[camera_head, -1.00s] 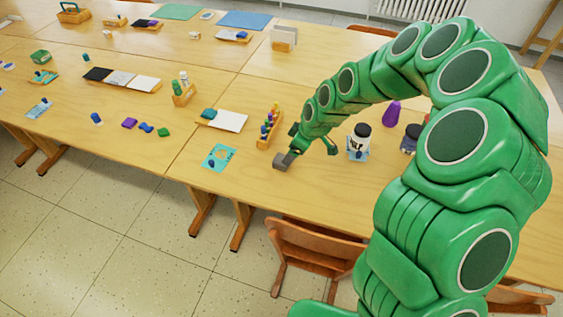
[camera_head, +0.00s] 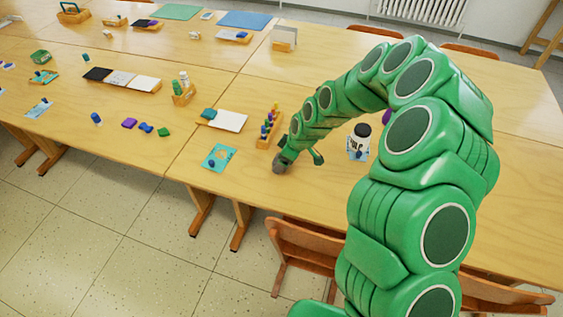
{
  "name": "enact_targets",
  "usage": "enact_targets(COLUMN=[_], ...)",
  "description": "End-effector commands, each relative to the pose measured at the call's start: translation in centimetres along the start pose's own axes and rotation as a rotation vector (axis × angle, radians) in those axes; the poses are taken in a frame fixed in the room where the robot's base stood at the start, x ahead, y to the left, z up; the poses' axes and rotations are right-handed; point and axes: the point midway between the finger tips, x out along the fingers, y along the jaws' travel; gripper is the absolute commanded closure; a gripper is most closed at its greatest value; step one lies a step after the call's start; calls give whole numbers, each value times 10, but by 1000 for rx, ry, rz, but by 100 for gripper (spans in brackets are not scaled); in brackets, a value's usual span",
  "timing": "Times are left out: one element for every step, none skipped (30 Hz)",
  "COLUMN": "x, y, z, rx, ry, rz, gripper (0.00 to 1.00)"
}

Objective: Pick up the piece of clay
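My gripper (camera_head: 282,160) is at the end of my green arm, low over the near edge of the table, between a teal card and a white jar. A small grey-brown lump (camera_head: 278,168) shows right at its tip. It may be the piece of clay, but I cannot tell it surely from the gripper's own end.
A wooden rack of coloured bottles (camera_head: 268,128) stands close behind my gripper. A teal card (camera_head: 218,157) lies to its left and a white jar with a dark lid (camera_head: 359,142) stands to its right. A wooden chair (camera_head: 305,245) is below the table edge.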

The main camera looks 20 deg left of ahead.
Motion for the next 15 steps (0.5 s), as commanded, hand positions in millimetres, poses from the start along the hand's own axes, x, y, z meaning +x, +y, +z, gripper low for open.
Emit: enact_targets(x=[4,6,7,7,7,7,7,7,7,7,7,7,7,7,7], y=[0,0,0,0,0,0,0,0,0,0,0,0,0,0,0], z=[0,0,0,0,0,0,0,0,0,0,0,0,0,0,0], rx=[-1,-1,-1,-1,-1,-1,-1,-1,-1,-1,-1,-1,-1,-1,-1], ry=[-1,-1,-1,-1,-1,-1,-1,-1,-1,-1,-1,-1,-1,-1,-1], rz=[-1,0,0,0,1,0,0,0,0,0,0,0,0,0,0], gripper=[15,15,15,15,15,15,15,15,15,16,21,27,32,36,42])
